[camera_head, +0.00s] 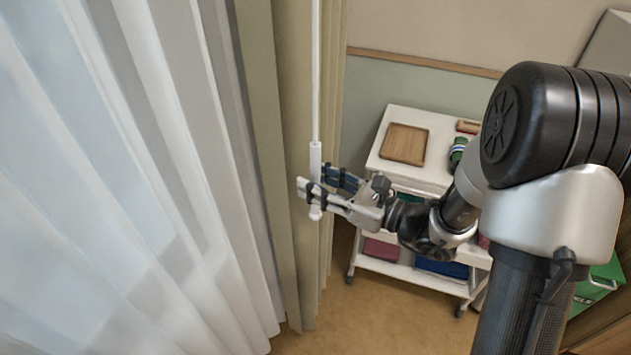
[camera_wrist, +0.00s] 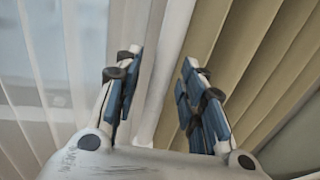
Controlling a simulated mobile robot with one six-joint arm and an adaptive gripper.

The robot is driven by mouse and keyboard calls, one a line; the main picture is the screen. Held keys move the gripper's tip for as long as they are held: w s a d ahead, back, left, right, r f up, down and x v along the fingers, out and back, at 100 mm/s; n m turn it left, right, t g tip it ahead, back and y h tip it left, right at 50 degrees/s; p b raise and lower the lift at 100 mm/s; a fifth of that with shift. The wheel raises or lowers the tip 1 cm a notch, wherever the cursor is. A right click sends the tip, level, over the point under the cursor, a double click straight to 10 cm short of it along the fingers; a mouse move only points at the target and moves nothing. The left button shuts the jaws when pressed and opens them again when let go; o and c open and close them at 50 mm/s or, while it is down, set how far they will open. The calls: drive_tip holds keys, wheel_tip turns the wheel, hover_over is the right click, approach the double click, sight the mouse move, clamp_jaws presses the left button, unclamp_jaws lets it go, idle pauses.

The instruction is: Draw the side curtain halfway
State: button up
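The beige side curtain (camera_head: 262,110) hangs in folds beside a white sheer curtain (camera_head: 120,150). In the wrist view the beige folds (camera_wrist: 255,60) fill the right and the sheer (camera_wrist: 40,70) the left. A thin white draw wand with a thicker handle (camera_head: 315,158) hangs in front of the beige folds. My gripper (camera_head: 322,186) is at the handle's lower part, with one finger crossing in front of it. In the wrist view my gripper (camera_wrist: 160,80) has its blue-padded fingers apart, with a pale upright strip between them, probably the wand. I see no clear contact on both sides.
A white trolley (camera_head: 385,165) stands behind my gripper, with a wooden tray (camera_head: 404,144) and a green item (camera_head: 458,150) on top. Folded maroon (camera_head: 381,250) and blue (camera_head: 442,268) cloths lie on its lower shelf. A green bin (camera_head: 598,285) is at the right. Floor (camera_head: 380,315) in front is clear.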

drive_tip(key=shift+w+a, duration=0.2)
drive_tip(key=shift+a, duration=0.1)
drive_tip(key=shift+c, duration=0.3)
clamp_jaws()
idle(0.4)
